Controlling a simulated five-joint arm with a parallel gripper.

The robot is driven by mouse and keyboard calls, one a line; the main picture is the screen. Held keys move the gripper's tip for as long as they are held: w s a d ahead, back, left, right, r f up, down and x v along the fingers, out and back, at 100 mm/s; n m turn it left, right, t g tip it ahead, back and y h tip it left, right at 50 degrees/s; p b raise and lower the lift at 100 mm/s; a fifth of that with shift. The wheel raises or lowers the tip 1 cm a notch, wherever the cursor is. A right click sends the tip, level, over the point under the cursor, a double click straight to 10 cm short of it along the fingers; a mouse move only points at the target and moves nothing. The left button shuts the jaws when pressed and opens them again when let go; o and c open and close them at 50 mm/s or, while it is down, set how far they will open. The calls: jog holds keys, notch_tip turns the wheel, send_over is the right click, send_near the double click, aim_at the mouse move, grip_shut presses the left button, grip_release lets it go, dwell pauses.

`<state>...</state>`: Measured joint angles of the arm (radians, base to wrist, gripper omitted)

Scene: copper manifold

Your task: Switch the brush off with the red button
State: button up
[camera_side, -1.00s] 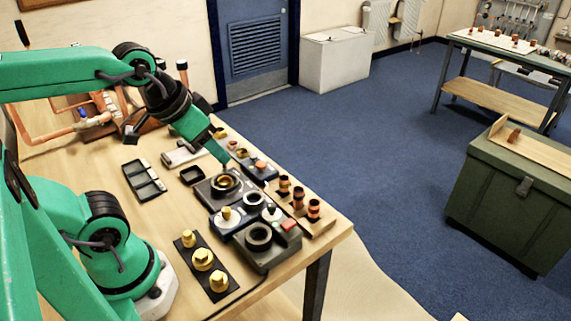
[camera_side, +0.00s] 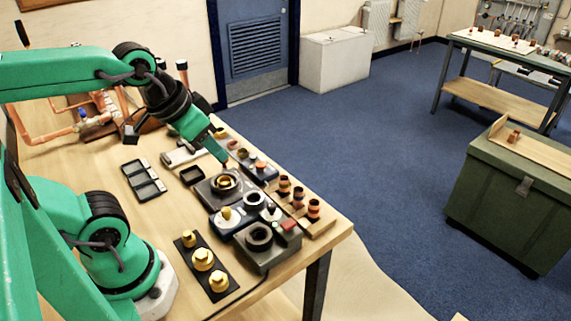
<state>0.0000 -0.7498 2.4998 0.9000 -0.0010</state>
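A grey machine block (camera_side: 262,247) with a dark round opening stands near the table's front right corner. A red button (camera_side: 289,225) shows on a dark part at its right side. Another grey unit (camera_side: 221,188) holds a dark ring with a brass-coloured piece inside. My gripper (camera_side: 225,163) is just above the far side of this unit, apart from the red button. Its fingertips are too small to tell whether they are open or shut. Whether the brush is turning cannot be told.
A wooden rack with several copper fittings (camera_side: 299,193) stands right of the units. A black strip with brass fittings (camera_side: 206,267) lies at the front. Copper pipework (camera_side: 97,120) stands at the back left. Bare tabletop (camera_side: 165,215) lies between tray and strip.

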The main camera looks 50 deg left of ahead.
jog(key=shift+w, duration=0.1)
grip_shut()
jog(key=w+d+f+n+g, duration=0.2)
jog(key=w+d+n+g, duration=0.3)
jog(key=w+d+n, duration=0.5)
jog(key=shift+n+g, duration=0.3)
jog(key=shift+n, duration=3.7)
jog(key=shift+f, duration=0.1)
